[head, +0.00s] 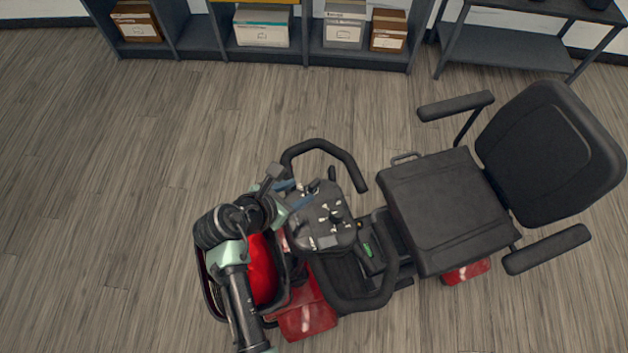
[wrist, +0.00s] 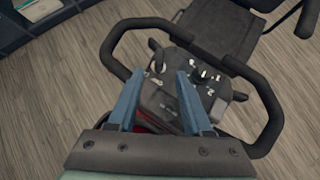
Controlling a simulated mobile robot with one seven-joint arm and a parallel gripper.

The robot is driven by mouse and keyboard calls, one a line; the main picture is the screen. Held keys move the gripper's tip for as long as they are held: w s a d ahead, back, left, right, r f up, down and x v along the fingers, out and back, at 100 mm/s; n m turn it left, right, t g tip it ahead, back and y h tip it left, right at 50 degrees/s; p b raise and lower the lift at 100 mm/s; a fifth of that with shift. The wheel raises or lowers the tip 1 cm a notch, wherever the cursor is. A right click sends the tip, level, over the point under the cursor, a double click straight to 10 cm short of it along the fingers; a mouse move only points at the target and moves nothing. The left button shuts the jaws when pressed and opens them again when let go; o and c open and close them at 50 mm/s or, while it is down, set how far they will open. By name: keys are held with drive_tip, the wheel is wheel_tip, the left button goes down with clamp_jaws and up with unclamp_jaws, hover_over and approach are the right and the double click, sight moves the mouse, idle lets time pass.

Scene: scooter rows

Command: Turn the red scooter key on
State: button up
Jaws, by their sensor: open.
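The red scooter (head: 308,316) stands on the floor, its black seat to the right in the head view. Its dark control panel (head: 322,217) sits between two looped black handlebars and carries a dial with white marks. I cannot tell the key apart for sure. My gripper (wrist: 157,88) is open and empty, its two blue fingers above the near side of the panel. In the head view my gripper (head: 292,194) is over the panel's left edge.
The handlebar loops (head: 325,152) rise on both sides of the panel. The scooter seat (head: 447,209) is to the right. Shelves with boxes (head: 262,27) line the back wall, and a dark table (head: 505,45) stands at back right. The floor at left is clear.

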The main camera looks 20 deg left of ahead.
sight(312, 185)
drive_tip(key=x, duration=0.8)
clamp_jaws()
